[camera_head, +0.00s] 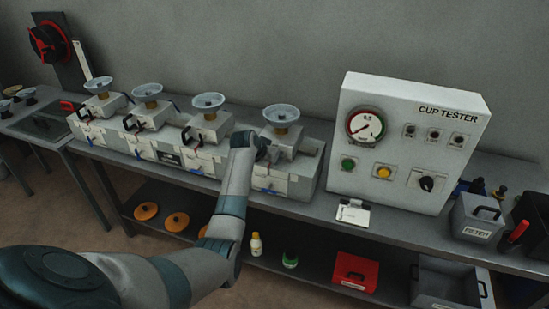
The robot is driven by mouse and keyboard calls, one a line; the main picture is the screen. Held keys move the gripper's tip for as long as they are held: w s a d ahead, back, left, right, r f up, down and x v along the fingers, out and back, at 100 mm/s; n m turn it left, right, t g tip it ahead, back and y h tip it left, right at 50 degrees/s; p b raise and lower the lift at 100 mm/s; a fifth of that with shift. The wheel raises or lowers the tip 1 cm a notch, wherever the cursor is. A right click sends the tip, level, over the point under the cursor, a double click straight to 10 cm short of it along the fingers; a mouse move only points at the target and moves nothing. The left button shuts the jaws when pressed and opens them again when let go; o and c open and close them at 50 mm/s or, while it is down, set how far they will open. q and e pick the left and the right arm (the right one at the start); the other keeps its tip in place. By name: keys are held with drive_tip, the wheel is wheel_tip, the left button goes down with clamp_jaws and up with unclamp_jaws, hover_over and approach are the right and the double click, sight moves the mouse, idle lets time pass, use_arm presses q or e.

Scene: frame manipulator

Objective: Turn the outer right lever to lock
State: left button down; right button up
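Several grey test units stand in a row on the bench, each with a dish on top. The rightmost unit (300,165) carries a dish (281,114). My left arm comes in from the lower left, and its dark gripper (262,146) is at the front of this unit, just below the dish. The arm and gripper cover the spot where the other units show a black lever, so that lever is hidden. The fingers are too small and covered to read. Black levers show on the neighbouring unit (187,136) and on units farther left (131,123). My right gripper is out of view.
A white CUP TESTER box (400,145) with a gauge and buttons stands right of the units. A grey FILTER bin (477,217) is farther right. The lower shelf holds orange discs (176,222), small bottles (256,244) and a red box (355,271).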

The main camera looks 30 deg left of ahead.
use_arm(q)
drive_tip(key=shift+f, duration=0.1)
idle(0.4)
drive_tip(key=c, duration=1.7)
unclamp_jaws()
drive_tip(key=shift+c, duration=0.2)
drive_tip(key=shift+s, duration=0.1)
drive_tip(key=b+v, duration=0.5)
drive_tip(key=v, duration=1.2)
drive_tip(key=shift+a, duration=0.15)
drive_tip(key=shift+s, duration=0.1)
